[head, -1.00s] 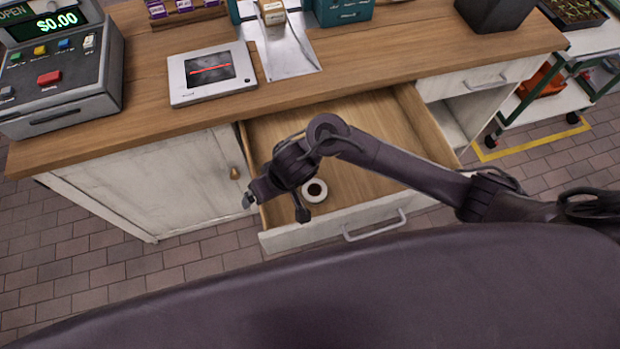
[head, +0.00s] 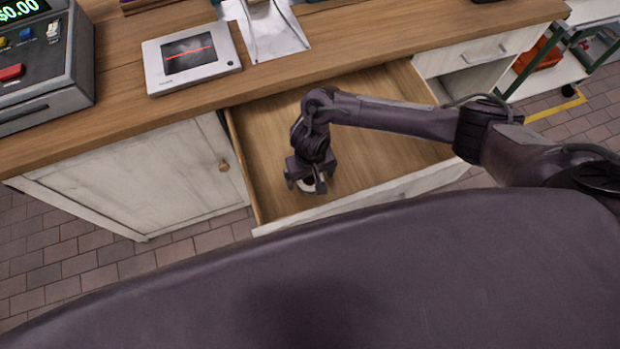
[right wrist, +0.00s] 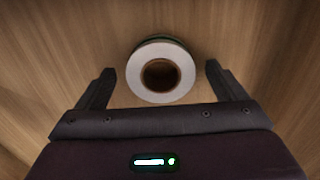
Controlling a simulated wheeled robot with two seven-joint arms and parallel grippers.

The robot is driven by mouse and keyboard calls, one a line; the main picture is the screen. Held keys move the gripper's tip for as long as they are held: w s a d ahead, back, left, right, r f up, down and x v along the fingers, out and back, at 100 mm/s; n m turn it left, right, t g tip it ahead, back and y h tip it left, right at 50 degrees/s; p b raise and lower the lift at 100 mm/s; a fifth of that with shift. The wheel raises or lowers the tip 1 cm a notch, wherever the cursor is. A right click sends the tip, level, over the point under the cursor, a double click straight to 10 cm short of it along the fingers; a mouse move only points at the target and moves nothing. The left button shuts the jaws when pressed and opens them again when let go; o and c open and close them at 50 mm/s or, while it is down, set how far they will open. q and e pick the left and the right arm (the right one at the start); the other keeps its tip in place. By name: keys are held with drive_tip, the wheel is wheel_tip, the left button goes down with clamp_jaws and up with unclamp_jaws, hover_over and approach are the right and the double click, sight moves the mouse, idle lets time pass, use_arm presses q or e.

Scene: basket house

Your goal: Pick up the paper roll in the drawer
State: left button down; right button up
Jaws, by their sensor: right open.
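The white paper roll (right wrist: 137,74) with a brown core lies in the open drawer, its round end facing the camera in the right wrist view. In the head view only a bit of the paper roll (head: 307,186) shows under my right gripper (head: 306,184). In the right wrist view my right gripper (right wrist: 158,85) is open, with one finger on each side of the roll and a gap to each. The wooden drawer (head: 375,150) is pulled out from the counter. My left gripper is not in view.
The counter top (head: 350,40) overhangs the back of the drawer. A scanner device (head: 190,58) and a cash register (head: 45,70) stand on it. A closed white cabinet door (head: 140,185) is left of the drawer. The drawer floor around the roll is clear.

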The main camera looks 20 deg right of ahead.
drive_tip(key=shift+f, duration=0.1)
drive_tip(key=c, duration=1.1)
